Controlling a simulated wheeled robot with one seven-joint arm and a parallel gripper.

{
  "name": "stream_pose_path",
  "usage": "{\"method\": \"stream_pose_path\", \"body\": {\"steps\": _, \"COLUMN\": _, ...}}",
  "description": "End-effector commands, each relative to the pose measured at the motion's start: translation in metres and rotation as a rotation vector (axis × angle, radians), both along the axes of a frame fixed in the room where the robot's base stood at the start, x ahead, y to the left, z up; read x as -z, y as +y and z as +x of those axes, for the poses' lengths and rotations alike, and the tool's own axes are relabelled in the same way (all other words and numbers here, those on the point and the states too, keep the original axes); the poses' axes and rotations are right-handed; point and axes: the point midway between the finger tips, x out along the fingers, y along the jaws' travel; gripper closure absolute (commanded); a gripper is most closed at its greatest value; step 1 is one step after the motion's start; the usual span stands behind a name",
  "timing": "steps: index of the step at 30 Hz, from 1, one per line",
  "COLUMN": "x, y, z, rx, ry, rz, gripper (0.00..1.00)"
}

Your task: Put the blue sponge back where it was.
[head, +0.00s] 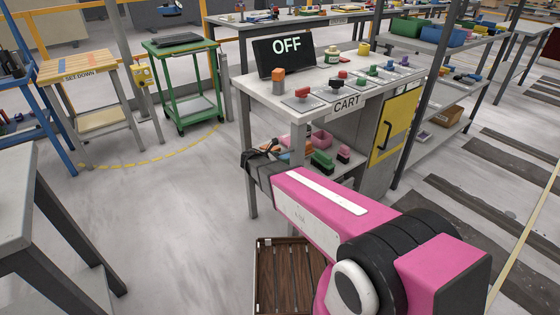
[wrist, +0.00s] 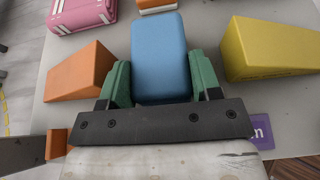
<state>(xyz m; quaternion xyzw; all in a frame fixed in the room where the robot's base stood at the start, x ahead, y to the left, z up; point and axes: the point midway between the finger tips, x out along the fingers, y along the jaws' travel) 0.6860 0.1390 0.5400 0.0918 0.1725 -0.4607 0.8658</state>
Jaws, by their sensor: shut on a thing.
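The blue sponge (wrist: 160,58) is between the green fingers of my gripper (wrist: 160,82) in the wrist view. The gripper is shut on it, one finger on each side. The sponge's far end points to the top of the picture. Beneath it is a grey surface (wrist: 205,30); I cannot tell whether the sponge touches it. In the head view my pink arm reaches to the lower front of the cart (head: 345,103), and the sponge cannot be made out there.
In the wrist view an orange wedge (wrist: 78,72) lies left of the sponge and a yellow wedge (wrist: 270,48) right. A pink block (wrist: 82,14) and an orange-and-white thing (wrist: 157,5) lie beyond. The cart's lower shelf holds a green block (head: 322,160). A dark slatted crate (head: 258,285) stands on the floor.

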Motion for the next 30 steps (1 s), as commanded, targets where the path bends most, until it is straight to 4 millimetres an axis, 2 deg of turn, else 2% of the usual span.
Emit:
{"method": "stream_pose_path", "body": {"steps": 12, "x": 0.007, "y": 0.000, "z": 0.000, "rx": 0.000, "ry": 0.000, "rz": -0.001, "gripper": 0.65}}
{"method": "stream_pose_path", "body": {"steps": 13, "x": 0.007, "y": 0.000, "z": 0.000, "rx": 0.000, "ry": 0.000, "rz": -0.001, "gripper": 0.39}}
{"method": "stream_pose_path", "body": {"steps": 15, "x": 0.007, "y": 0.000, "z": 0.000, "rx": 0.000, "ry": -0.001, "rz": -0.001, "gripper": 0.17}}
{"method": "stream_pose_path", "body": {"steps": 26, "x": 0.004, "y": 0.000, "z": -0.001, "rx": 0.000, "ry": -0.001, "rz": 0.001, "gripper": 0.17}}
{"method": "stream_pose_path", "body": {"steps": 30, "x": -0.003, "y": 0.011, "z": -0.008, "rx": -0.002, "ry": -0.001, "rz": 0.000, "gripper": 0.17}}
